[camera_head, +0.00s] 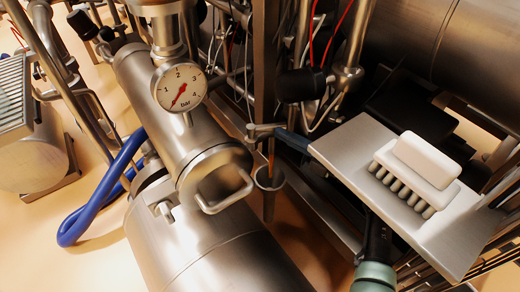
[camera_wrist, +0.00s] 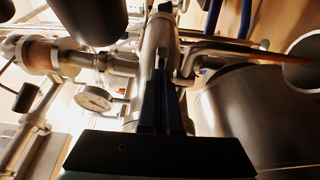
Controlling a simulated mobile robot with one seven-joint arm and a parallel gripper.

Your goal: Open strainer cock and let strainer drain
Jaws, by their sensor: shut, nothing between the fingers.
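The strainer body (camera_head: 198,135) is a slanted steel cylinder with a bow handle on its lower end. A small steel lever (camera_head: 262,129), which looks like the cock, sticks out to the right of that end. A small cup-shaped funnel (camera_head: 268,179) stands below it. A thin orange-brown streak shows above the funnel; I cannot tell whether it is liquid. My gripper (camera_head: 282,134) is shut, its dark blue fingers reaching from behind the plate to the lever's right end. Contact is unclear. In the wrist view the shut fingers (camera_wrist: 168,75) point at steel pipework.
A pressure gauge (camera_head: 180,87) sits on the strainer. A flat metal plate (camera_head: 345,150) carrying a white brush (camera_head: 418,170) hides much of my arm. A black knob (camera_head: 302,85) and pipes crowd above. A blue hose (camera_head: 95,205) loops at left over open floor.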

